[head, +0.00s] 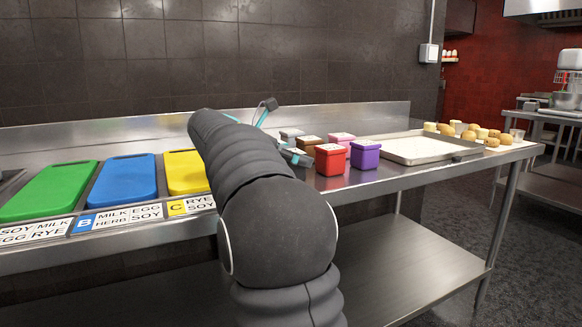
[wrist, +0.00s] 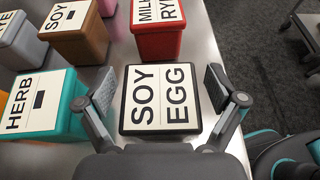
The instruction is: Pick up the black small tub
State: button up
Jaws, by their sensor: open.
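The black small tub (wrist: 124,118) is in the middle of the wrist view, seen from above. Its white lid label reads SOY EGG, and only a dark rim shows around the label. My gripper (wrist: 160,90) is open, with one finger to the left of the tub and one to its right. I see no clear grip on it, and the height of the fingers beside its walls is hard to judge. In the head view my arm hides most of the gripper, and I cannot make out the black tub there.
Close by stand a teal HERB tub (wrist: 50,105), a brown SOY tub (wrist: 80,40) and a red MILK RYE tub (wrist: 157,40). A purple tub (head: 365,154) and a tray (head: 420,150) lie further right on the steel table. Coloured boards (head: 123,181) lie left.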

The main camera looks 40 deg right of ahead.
jog(key=c, duration=1.3)
jog(key=shift+r, duration=0.1)
jog(key=shift+c, duration=0.2)
